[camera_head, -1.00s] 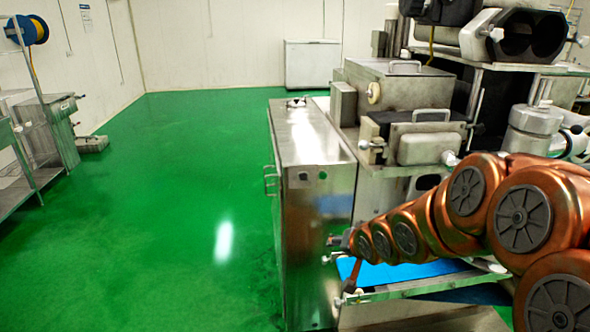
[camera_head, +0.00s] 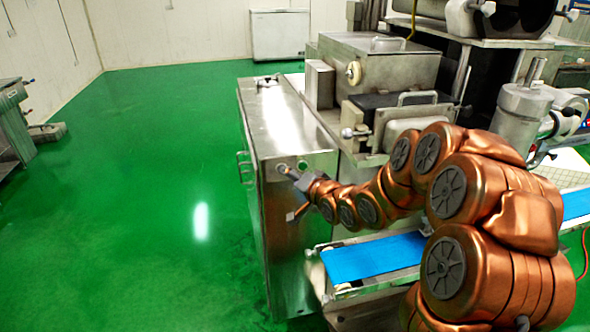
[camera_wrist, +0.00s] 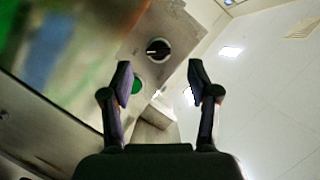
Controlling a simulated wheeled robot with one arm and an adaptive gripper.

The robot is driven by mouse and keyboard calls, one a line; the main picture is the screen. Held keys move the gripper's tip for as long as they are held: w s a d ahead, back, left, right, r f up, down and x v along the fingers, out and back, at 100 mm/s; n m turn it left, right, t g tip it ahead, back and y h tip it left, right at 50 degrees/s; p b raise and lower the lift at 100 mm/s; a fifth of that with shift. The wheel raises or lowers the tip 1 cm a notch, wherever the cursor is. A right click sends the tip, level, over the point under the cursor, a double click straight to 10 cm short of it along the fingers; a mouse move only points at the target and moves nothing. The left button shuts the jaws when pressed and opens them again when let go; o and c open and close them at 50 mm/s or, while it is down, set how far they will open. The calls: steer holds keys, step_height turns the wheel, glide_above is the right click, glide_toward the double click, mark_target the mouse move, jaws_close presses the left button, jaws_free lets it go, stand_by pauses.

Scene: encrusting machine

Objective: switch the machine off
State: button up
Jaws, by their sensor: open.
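The machine's steel cabinet (camera_head: 285,235) stands left of the blue conveyor belt. In the wrist view, its panel carries a round black knob (camera_wrist: 158,48) with a pale mark and a green button (camera_wrist: 136,84). The knob lies beyond my fingertips, roughly in line with the gap between them. The green button is close beside the left finger, which partly covers it. My gripper (camera_wrist: 160,78) is open and empty. In the head view, my gripper (camera_head: 288,194) is at the cabinet's front face, just below the small panel controls. Contact cannot be told.
The blue conveyor belt (camera_head: 375,257) lies under my forearm, right of the cabinet. The steel hopper housing (camera_head: 375,70) stands behind. Handles (camera_head: 245,167) stick out of the cabinet's left side. Green floor (camera_head: 150,200) on the left is clear.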

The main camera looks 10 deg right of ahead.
steer(key=shift+p+x, duration=0.7)
steer(key=shift+x, duration=1.65)
steer(key=shift+w+d, duration=0.1)
